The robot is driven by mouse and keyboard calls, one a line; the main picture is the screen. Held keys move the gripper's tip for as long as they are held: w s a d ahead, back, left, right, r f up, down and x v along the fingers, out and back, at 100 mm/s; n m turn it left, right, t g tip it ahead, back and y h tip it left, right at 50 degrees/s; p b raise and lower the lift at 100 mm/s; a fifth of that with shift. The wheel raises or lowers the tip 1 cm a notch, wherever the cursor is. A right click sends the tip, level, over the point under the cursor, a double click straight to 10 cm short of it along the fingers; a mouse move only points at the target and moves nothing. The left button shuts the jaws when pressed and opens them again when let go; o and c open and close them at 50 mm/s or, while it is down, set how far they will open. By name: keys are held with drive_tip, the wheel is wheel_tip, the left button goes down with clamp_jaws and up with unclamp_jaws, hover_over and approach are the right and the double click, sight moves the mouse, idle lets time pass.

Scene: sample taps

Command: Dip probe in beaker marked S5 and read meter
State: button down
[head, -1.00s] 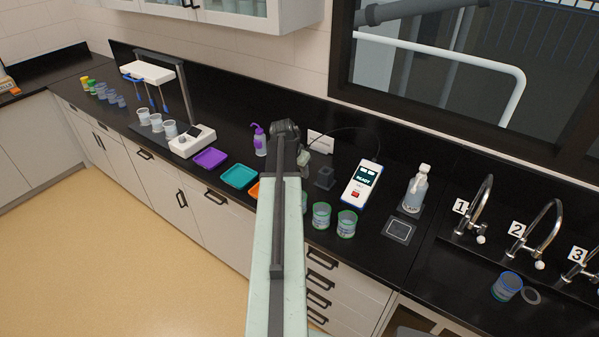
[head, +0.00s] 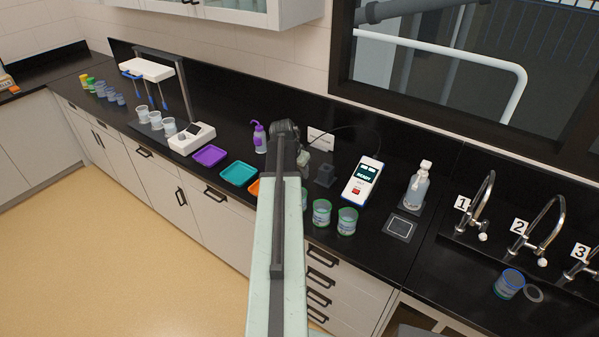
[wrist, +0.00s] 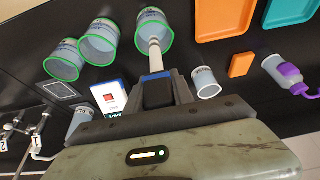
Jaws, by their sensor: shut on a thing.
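My gripper (wrist: 157,85) is shut on a pale probe (wrist: 155,56) in the wrist view. The probe's far end overlaps a green-rimmed beaker (wrist: 163,20); I cannot tell whether it is inside or above it. Two more green-rimmed beakers (wrist: 98,42) (wrist: 62,62) stand beside it. The head view shows two beakers clearly (head: 321,213) (head: 347,221) and a third (head: 303,199) partly behind my arm. Their labels are too small to read, so I cannot tell which is S5. The white meter (head: 362,180) has a lit display reading READY.
A purple-topped wash bottle (head: 259,138), a purple tray (head: 210,156) and a teal tray (head: 238,174) lie left of my arm. A pump bottle (head: 418,188) stands right of the meter. Numbered taps (head: 475,205) are farther right. A labelled cup (wrist: 207,84) stands near my gripper.

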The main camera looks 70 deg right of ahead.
wheel_tip(320, 180, down, 7)
drive_tip(key=b, duration=0.7)
idle(0.6)
drive_tip(key=shift+r, duration=0.1)
idle(1.9)
wheel_tip(320, 180, up, 9)
drive_tip(key=p, duration=0.9)
drive_tip(key=shift+r, duration=0.15)
wheel_tip(320, 180, up, 3)
drive_tip(key=p, duration=0.3)
drive_tip(key=shift+r+p, duration=0.15)
drive_tip(key=shift+p, duration=0.2)
